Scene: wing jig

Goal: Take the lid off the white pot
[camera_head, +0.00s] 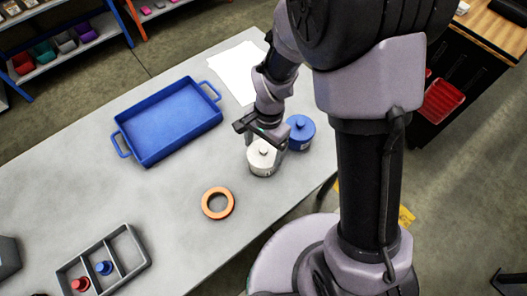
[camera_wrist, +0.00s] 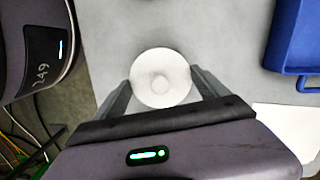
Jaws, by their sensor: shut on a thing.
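The white pot (camera_head: 262,170) stands upright on the grey table near its right edge. Its round white lid (camera_head: 261,153) with a small knob is on top; the lid (camera_wrist: 160,66) fills the space between my fingers in the wrist view. My gripper (camera_head: 266,149) is over the pot, pointing down, with one finger on each side of the lid. It is shut on the lid (camera_wrist: 161,88). The wrist view looks straight down, so any gap between lid and pot is hard to tell.
A blue pot (camera_head: 301,134) stands close beside the white pot, to the right. A blue tray (camera_head: 165,120) with handles is left, a white sheet (camera_head: 235,70) behind. An orange ring (camera_head: 205,203) and a grey divided tray (camera_head: 130,262) with red and blue pieces are nearer.

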